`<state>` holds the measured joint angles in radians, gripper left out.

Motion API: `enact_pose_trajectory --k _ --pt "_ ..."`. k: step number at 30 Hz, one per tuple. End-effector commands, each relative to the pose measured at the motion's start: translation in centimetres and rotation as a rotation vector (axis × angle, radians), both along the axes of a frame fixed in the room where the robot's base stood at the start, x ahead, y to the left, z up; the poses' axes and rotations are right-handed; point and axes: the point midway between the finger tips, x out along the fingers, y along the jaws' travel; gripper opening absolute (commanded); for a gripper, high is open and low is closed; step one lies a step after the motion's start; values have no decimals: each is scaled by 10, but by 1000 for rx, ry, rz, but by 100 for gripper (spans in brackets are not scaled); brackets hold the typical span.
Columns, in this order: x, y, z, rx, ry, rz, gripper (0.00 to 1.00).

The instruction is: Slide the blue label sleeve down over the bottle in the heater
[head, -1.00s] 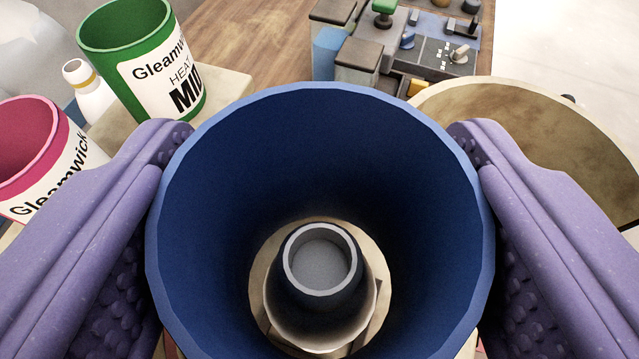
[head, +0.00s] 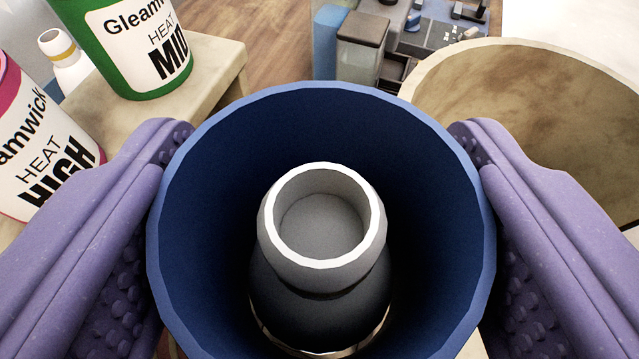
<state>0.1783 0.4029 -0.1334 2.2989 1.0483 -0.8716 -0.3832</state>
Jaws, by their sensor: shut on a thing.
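My gripper (head: 318,215) has its two purple fingers shut on the blue label sleeve (head: 205,200), one on each side of it. The sleeve is an open tube, and I look down into it from above. The bottle (head: 375,235), with a pale grey round mouth and a darker shoulder, shows inside the sleeve's opening. The sleeve is around the bottle's top, with a gap between the bottle and the sleeve wall. The bottle sits a little below the centre of the opening. The heater and the bottle's lower part are mostly hidden by the sleeve.
A green HEAT MID sleeve (head: 160,75) stands on a beige stand (head: 222,85) at upper left. A pink-rimmed HEAT HIGH sleeve (head: 30,160) is at left, near a white bottle (head: 65,62). A beige round vessel (head: 530,110) is at right. A control panel (head: 440,32) is behind.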

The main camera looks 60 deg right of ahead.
Motion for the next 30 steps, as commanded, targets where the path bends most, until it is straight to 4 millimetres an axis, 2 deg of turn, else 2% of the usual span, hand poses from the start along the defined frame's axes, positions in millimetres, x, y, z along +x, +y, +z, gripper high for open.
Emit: enact_pose_trajectory --k 30 --pt "0 0 -37 0 0 0 62"
